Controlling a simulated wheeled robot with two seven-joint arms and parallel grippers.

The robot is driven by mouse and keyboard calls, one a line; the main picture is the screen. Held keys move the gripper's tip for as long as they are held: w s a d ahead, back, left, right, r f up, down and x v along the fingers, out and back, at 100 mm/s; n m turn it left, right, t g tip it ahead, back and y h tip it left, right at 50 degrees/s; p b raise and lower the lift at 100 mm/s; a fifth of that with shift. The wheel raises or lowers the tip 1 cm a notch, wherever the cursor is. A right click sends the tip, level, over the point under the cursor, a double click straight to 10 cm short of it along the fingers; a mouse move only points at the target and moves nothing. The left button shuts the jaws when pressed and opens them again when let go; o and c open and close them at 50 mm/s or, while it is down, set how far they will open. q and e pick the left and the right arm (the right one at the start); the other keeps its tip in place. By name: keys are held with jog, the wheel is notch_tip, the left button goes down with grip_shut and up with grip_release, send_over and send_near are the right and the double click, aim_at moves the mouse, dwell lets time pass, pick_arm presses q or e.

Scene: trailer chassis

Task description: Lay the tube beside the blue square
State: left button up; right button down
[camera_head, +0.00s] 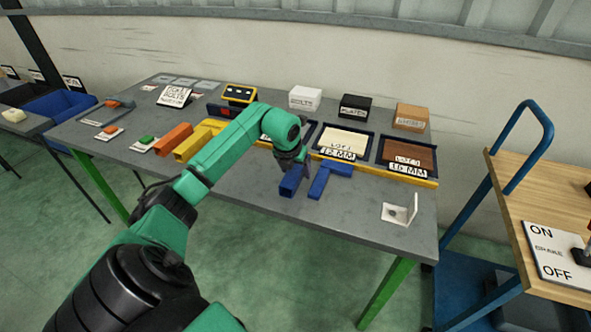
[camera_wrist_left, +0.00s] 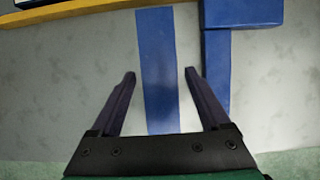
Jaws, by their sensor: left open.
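A blue tube (camera_head: 290,182) with a hollow end lies on the grey table, just left of the L-shaped blue square (camera_head: 325,177), with a narrow gap between them. In the left wrist view the tube (camera_wrist_left: 157,60) runs up the middle, and the blue square (camera_wrist_left: 216,70) is to its right. My left gripper (camera_wrist_left: 160,75) is open, its fingers on either side of the tube with space at both sides. In the head view the left gripper (camera_head: 292,165) hides the tube's far end. The right gripper is out of view.
An orange bar (camera_head: 173,139) and a yellow bar (camera_head: 196,141) lie to the left. Labelled trays (camera_head: 341,145) stand behind a yellow rail (camera_head: 385,175). A white angle bracket (camera_head: 400,211) sits at the front right. The table front is clear.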

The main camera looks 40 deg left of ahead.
pick_arm(q)
jog(key=v, duration=1.2)
jog(key=shift+b, duration=0.45)
